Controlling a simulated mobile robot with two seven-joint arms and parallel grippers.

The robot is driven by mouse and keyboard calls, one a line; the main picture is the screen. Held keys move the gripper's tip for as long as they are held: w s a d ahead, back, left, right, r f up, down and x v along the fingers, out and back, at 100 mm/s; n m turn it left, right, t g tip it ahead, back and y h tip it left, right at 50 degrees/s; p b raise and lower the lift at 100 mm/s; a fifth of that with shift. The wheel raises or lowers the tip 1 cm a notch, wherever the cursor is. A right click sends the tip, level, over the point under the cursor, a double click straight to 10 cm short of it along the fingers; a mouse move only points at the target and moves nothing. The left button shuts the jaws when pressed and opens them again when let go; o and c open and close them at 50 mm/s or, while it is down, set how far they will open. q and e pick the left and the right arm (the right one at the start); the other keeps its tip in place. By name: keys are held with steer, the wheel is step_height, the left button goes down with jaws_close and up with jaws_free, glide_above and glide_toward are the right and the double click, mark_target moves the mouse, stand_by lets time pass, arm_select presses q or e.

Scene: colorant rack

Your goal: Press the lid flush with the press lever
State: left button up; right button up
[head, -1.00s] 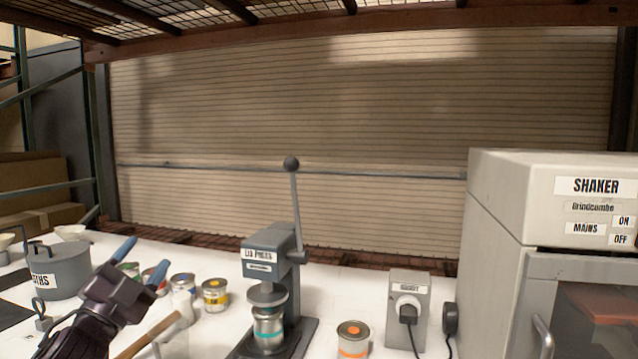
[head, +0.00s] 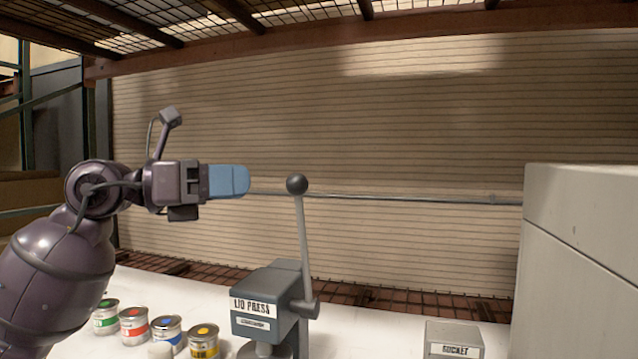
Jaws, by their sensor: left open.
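The lid press (head: 266,304) is a grey machine on the white table, marked "LID PRESS". Its lever (head: 304,245) stands nearly upright on the right side, with a dark ball knob (head: 297,184) on top. My left gripper (head: 246,181) is open and empty, raised left of the knob at about its height and pointing right. A gap shows between the blue fingertips and the knob. The tin and lid under the press are below the bottom edge of the view. My right gripper is not in view.
Several small paint tins, among them a green one (head: 106,317) and a yellow one (head: 204,341), stand left of the press. A grey socket box (head: 454,340) stands to its right. The large shaker cabinet (head: 580,260) fills the right side.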

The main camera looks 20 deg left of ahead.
mark_target(293, 184)
arm_select(q)
steer(key=x, duration=1)
steer(key=shift+d+f+p, duration=0.15)
steer(key=shift+d+p, duration=0.15)
steer(key=shift+d, duration=0.1)
jaws_close()
